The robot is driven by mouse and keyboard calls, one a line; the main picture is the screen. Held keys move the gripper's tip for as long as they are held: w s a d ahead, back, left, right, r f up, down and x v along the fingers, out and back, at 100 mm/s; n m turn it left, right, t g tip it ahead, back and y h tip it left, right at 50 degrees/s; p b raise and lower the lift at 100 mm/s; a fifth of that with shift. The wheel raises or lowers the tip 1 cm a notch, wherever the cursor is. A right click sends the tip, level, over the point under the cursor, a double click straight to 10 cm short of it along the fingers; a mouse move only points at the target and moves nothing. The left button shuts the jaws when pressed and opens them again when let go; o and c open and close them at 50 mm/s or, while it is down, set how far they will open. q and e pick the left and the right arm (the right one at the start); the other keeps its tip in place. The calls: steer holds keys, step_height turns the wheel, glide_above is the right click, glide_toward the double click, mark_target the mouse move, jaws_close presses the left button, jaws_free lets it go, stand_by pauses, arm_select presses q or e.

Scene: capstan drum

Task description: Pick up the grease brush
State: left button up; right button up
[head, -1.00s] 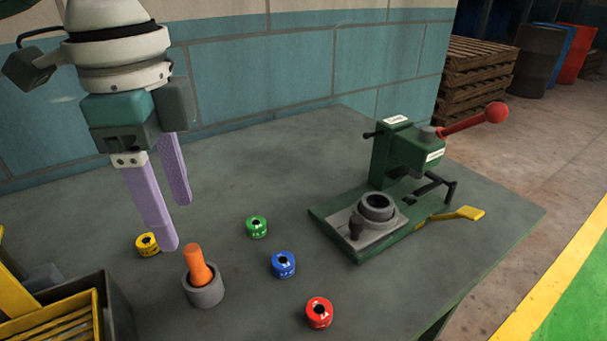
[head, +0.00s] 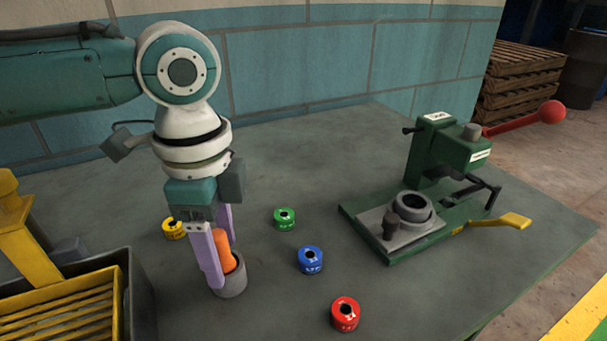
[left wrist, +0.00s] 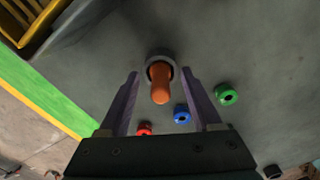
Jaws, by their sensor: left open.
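The grease brush shows as an orange handle (head: 224,252) standing in a grey round cup (head: 233,281) on the table. Its lower end is hidden in the cup. My left gripper (head: 219,266) points down with its two purple fingers open, one on each side of the handle in the head view. In the left wrist view the orange handle (left wrist: 160,88) sits between the two fingers (left wrist: 160,82), with the cup rim around its base. I cannot tell whether a finger touches it. My right gripper is not in view.
Yellow (head: 174,228), green (head: 284,218), blue (head: 310,260) and red (head: 345,313) rings lie on the table. A green press (head: 440,160) with a red-knobbed lever stands at right. A black bin (head: 138,295) with a yellow rack is at left.

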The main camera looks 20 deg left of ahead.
arm_select(q)
jaws_close()
stand_by(0.4)
steer(key=shift+r, duration=0.15)
step_height(320, 180, up, 20)
steer(key=p, duration=0.3)
stand_by(0.3)
